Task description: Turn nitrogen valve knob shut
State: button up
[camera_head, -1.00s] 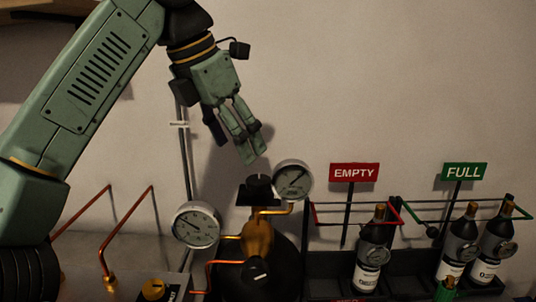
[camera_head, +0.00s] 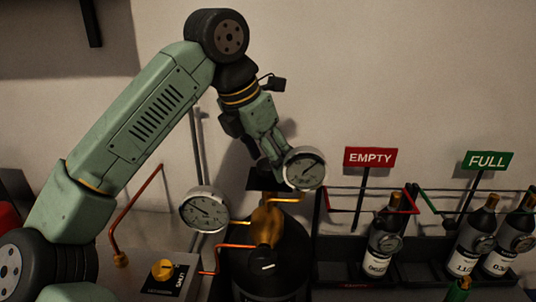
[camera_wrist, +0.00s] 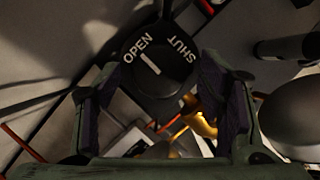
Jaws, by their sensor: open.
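The black valve knob (camera_wrist: 155,75) shows in the wrist view with OPEN and SHUT lettering above it. Its white line points up and left, towards OPEN. My gripper (camera_wrist: 158,98) is open, with one dark-padded finger on either side of the knob's lower part; I cannot tell whether they touch it. In the head view my gripper (camera_head: 270,152) points down just above the black top (camera_head: 260,182) of the brass valve (camera_head: 265,226). A round gauge (camera_head: 304,168) hides part of the fingertips and the top.
Another gauge (camera_head: 204,209) stands left of the brass valve, with copper pipes around. A box with a yellow knob (camera_head: 162,269) is at lower left. Bottles stand in a black rack at right, under an EMPTY sign (camera_head: 370,157) and a FULL sign (camera_head: 487,160).

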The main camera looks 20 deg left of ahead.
jog(key=shift+f, duration=0.2)
jog(key=shift+c, duration=0.2)
jog(key=c, duration=1.1)
